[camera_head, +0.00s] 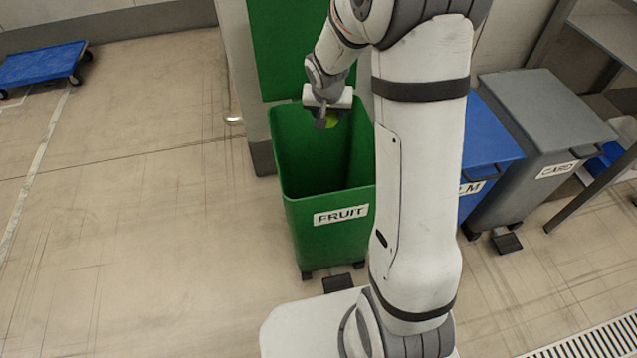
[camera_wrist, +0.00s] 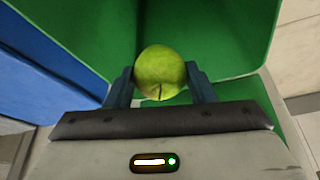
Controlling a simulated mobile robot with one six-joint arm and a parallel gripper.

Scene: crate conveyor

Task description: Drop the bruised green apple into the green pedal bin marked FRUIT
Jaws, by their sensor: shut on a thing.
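The green apple (camera_wrist: 160,72) is held between the two dark fingers of my gripper (camera_wrist: 160,88) in the wrist view. My gripper is over the back part of the bin's opening. The bin's green inside (camera_wrist: 210,30) lies behind the apple in the wrist view. No bruise shows on the apple's visible side.
A blue bin (camera_head: 487,140) and a grey bin marked CARD (camera_head: 545,115) stand to the right. A wall or pillar (camera_head: 240,70) is behind the green bin. A blue wheeled dolly (camera_head: 42,63) is at the far left. The floor to the left is clear.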

